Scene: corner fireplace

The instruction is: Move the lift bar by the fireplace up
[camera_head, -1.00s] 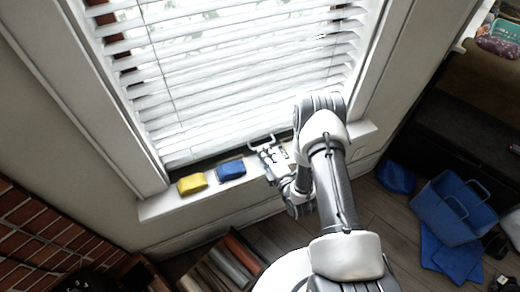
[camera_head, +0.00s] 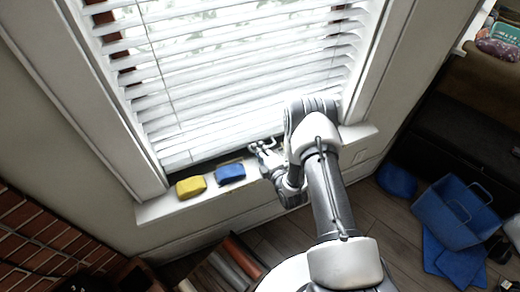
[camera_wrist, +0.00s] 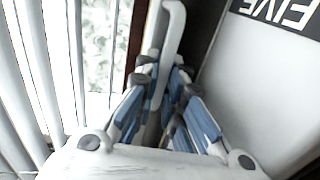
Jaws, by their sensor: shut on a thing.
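The lift bar (camera_wrist: 170,38) is a smooth white bar beside the blind in the wrist view. In the head view my gripper (camera_head: 264,150) is at the bottom edge of the white window blind (camera_head: 230,90), just above the sill. The bar is mostly hidden there by the fingers.
A yellow block (camera_head: 191,187) and a blue block (camera_head: 230,173) sit on the white sill (camera_head: 160,207) left of my gripper. A dark sign with white letters (camera_wrist: 283,10) is close by on the right in the wrist view. A blue bin (camera_head: 452,213) stands on the floor.

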